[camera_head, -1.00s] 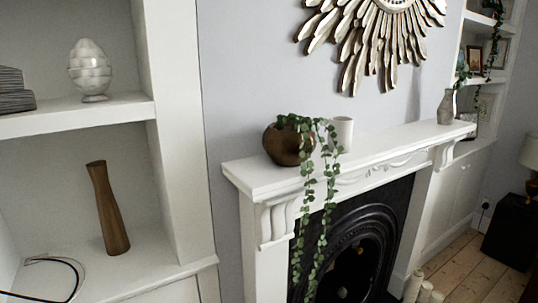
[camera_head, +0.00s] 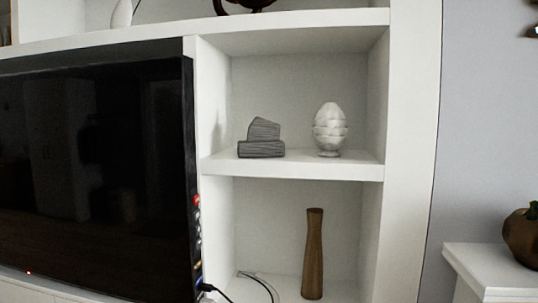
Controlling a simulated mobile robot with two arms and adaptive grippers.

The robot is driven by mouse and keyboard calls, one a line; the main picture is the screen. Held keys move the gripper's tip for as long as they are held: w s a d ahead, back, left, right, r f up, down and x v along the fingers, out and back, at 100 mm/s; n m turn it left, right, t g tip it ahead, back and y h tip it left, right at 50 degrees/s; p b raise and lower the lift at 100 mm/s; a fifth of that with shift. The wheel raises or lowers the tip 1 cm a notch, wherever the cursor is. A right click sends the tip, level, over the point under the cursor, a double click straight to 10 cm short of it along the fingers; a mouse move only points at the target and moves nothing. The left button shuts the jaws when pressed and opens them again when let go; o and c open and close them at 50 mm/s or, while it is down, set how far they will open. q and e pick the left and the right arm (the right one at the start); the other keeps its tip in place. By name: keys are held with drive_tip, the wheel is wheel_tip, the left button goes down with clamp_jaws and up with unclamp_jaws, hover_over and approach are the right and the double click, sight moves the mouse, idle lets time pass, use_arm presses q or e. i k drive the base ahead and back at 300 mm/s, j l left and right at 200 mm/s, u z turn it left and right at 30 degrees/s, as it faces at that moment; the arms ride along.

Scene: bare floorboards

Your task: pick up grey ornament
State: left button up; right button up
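A grey ornament (camera_head: 262,139) with a ribbed, layered surface sits on the middle shelf of the white unit, towards the shelf's left side. It looks like a slanted upper block on a flatter lower block. A pale egg-shaped ornament (camera_head: 330,130) on a small foot stands to its right on the same shelf, apart from it. Neither of my grippers shows in the head view.
A black television (camera_head: 95,180) fills the left, its right edge close to the shelves. A tall brown wooden vase (camera_head: 313,255) stands on the lower shelf beside dark cables (camera_head: 262,282). A white mantelpiece (camera_head: 495,268) with a brown pot (camera_head: 522,237) is at right.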

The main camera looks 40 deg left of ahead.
sight(263, 140)
drive_tip(key=u, duration=1.15)
